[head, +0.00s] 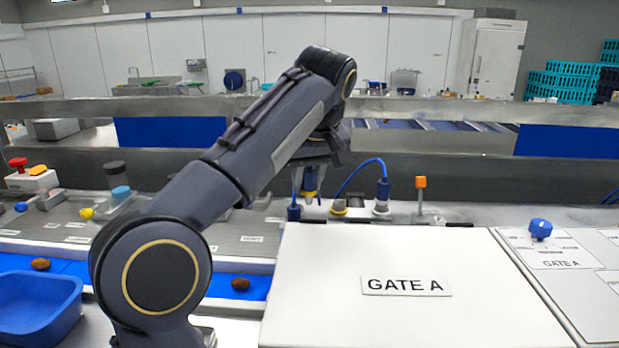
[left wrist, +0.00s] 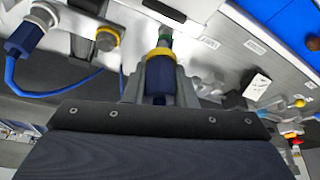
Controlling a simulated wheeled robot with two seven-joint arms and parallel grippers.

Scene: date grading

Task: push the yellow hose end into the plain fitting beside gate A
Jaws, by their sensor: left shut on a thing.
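My left gripper (head: 310,192) is shut on the yellow hose end (head: 310,180), a dark blue body with a yellow collar. It hangs above the counter, left of the fittings beside the GATE A box (head: 400,250). In the left wrist view the hose end (left wrist: 160,78) sits between the jaws (left wrist: 160,90), its collar toward the panel. A greenish tip or fitting shows beyond the collar; I cannot tell whether they touch. A yellow-ringed fitting (head: 338,208) stands to the right, also in the left wrist view (left wrist: 107,38). Which fitting is the plain one is unclear. My right gripper is out of view.
A blue connector with a blue hose (head: 382,190) stands on a fitting right of the yellow-ringed one. An orange-topped post (head: 420,184) is further right. A small blue piece (head: 294,212) stands left of my gripper. A blue tray (head: 38,305) lies at the left.

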